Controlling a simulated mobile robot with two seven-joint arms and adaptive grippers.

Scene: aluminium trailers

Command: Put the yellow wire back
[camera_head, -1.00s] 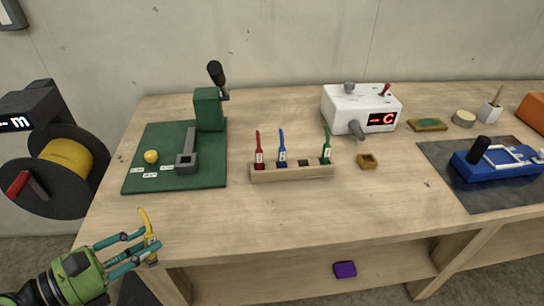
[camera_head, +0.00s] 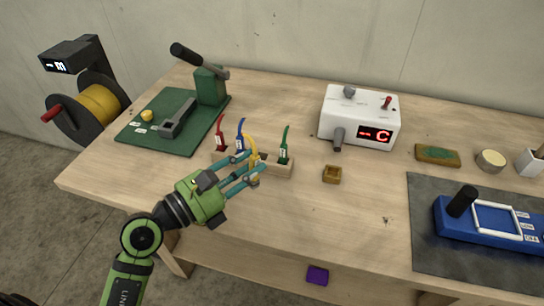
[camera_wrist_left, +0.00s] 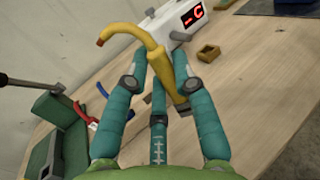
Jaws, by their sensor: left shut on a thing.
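My left gripper (camera_head: 250,166) is shut on the yellow wire (camera_head: 253,150). My right gripper is not in view.
A small wooden block (camera_head: 331,175) lies right of the rack, and a white box (camera_head: 352,113) with a red display stands behind it. A green press (camera_head: 205,90) stands back left. A blue device (camera_head: 487,222) sits on a dark mat at right. The front middle table is clear.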

